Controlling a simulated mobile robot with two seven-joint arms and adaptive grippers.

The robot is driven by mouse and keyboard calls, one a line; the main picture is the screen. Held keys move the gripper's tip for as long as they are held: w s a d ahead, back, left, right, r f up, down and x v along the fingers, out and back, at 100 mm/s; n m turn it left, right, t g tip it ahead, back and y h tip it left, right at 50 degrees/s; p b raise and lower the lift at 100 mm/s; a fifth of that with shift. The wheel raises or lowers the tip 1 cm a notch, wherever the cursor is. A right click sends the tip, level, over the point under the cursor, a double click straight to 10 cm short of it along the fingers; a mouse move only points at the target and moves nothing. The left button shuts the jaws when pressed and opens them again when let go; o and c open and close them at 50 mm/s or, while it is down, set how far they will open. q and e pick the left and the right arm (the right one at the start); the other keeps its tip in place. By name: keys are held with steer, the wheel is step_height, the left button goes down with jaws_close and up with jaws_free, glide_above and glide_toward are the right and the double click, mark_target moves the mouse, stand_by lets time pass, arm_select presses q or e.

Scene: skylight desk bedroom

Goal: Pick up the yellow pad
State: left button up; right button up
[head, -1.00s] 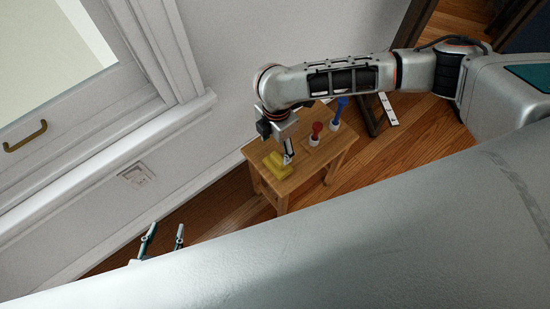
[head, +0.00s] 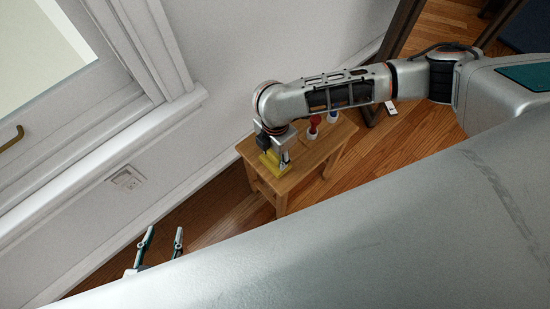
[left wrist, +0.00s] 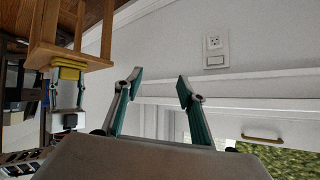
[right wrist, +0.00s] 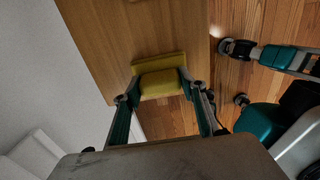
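The yellow pad (head: 268,165) lies on the small wooden table, near its left end in the head view. In the right wrist view the pad (right wrist: 158,84) shows as a block on a wider flat base. My right gripper (head: 280,163) points down at the pad, partly hiding it in the head view. In the right wrist view its fingers (right wrist: 160,86) stand on either side of the block, spread about as wide as my open left gripper's. The left wrist view also shows the pad (left wrist: 70,67). My left gripper (head: 163,240) is open and empty, away from the table (left wrist: 159,88).
A red-topped item (head: 314,125) and a blue-topped item (head: 332,115) stand on the wooden table (head: 300,180) beside my right arm. The wall with an outlet (head: 126,178) and a window is to the left.

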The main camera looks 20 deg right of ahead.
arm_select(q)
steer(key=shift+s+f, duration=0.2)
steer(key=shift+s, duration=0.05)
arm_select(e)
steer(key=shift+c, duration=0.5)
steer(key=shift+r, duration=0.25)
steer(key=r+p, duration=0.2)
steer(key=r, duration=0.3)
steer(key=shift+w+r, duration=0.1)
steer(key=shift+w, duration=0.1)
arm_select(q)
steer(key=p, duration=0.2)
steer(key=r+p, duration=0.1)
steer(key=a+r+p, duration=0.1)
steer(key=p, duration=0.1)
steer(key=shift+s+a+r+y+p, duration=0.1)
steer(key=shift+s+r+y+p, duration=0.15)
steer(key=shift+s+y+p, duration=0.1)
arm_select(e)
step_height(320, 180, up, 14)
steer(key=shift+s+r, duration=0.15)
steer(key=shift+s, duration=0.1)
